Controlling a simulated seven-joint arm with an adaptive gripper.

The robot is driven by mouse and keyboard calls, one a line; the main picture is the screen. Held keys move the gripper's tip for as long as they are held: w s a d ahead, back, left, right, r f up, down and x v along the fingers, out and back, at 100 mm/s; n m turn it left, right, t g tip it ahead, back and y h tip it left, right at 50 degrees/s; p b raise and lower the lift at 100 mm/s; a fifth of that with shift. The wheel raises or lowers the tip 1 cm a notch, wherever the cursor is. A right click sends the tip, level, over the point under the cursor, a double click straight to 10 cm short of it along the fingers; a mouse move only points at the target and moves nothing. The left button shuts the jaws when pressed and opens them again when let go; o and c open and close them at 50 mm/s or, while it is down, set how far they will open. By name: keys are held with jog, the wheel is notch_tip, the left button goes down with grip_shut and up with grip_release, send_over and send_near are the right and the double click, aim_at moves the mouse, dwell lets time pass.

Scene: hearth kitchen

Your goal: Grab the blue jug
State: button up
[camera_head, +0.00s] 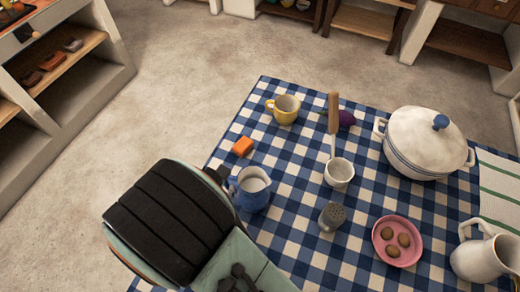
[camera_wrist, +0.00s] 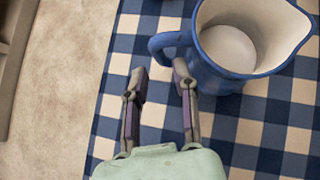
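The blue jug (camera_head: 253,201) stands upright on the checked tablecloth, its pale inside showing. In the wrist view the blue jug (camera_wrist: 222,78) fills the upper right, with its handle (camera_wrist: 158,46) on the left side, facing my gripper. My gripper (camera_wrist: 160,72) is open and empty. Its two fingers point toward the handle, with the tips just short of it in the picture; whether they touch it I cannot tell. In the head view my arm hides most of the gripper, close to the jug's left side.
A pink bowl (camera_head: 389,251), white pot (camera_head: 424,146) and cream pitcher (camera_head: 478,262) stand farther right.

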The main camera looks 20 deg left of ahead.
aim_at(227, 184)
jog(key=x, duration=0.5)
jog(key=shift+r, duration=0.1)
jog(key=shift+c, duration=0.3)
grip_shut()
jog(key=shift+r, duration=0.15)
